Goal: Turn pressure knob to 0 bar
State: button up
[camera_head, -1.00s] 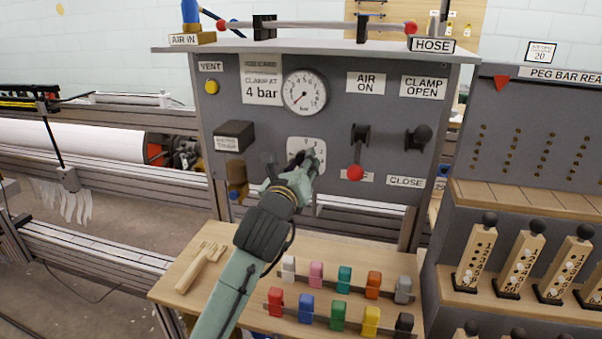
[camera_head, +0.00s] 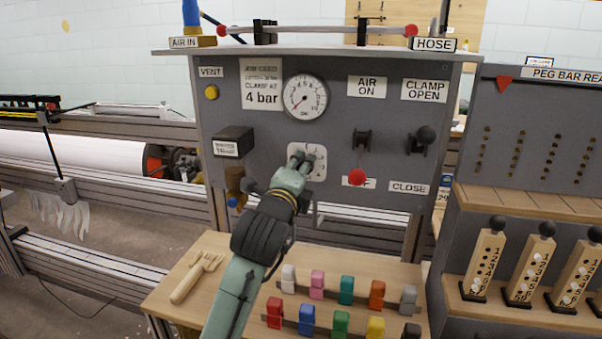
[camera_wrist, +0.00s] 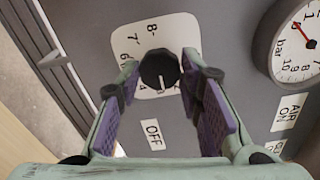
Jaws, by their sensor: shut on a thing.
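The black pressure knob (camera_wrist: 160,70) sits on a white numbered dial plate (camera_wrist: 128,48); 8, 7 and 6 are readable beside it in the wrist view. My gripper (camera_wrist: 162,80) is shut on the knob, with one finger on each side. A small light mark shows on the knob's face. In the head view my gripper (camera_head: 302,160) is at the dial plate (camera_head: 318,150) and hides most of the knob. The round pressure gauge (camera_head: 304,97) is above it, its needle pointing to the lower left; it also shows in the wrist view (camera_wrist: 295,45).
A red-tipped lever (camera_head: 357,175) at AIR ON/OFF and a black clamp lever (camera_head: 424,135) are to the right. A black box (camera_head: 233,140) juts out at the left.

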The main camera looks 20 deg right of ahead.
jog(key=shift+n+p, duration=2.6)
jog(key=shift+n, duration=6.4)
jog(key=shift+f, duration=0.1)
jog(key=o, duration=1.2)
jog(key=shift+c, duration=0.2)
jog(key=v, duration=0.7)
jog(key=shift+s+a, duration=0.15)
jog(key=shift+s, duration=0.1)
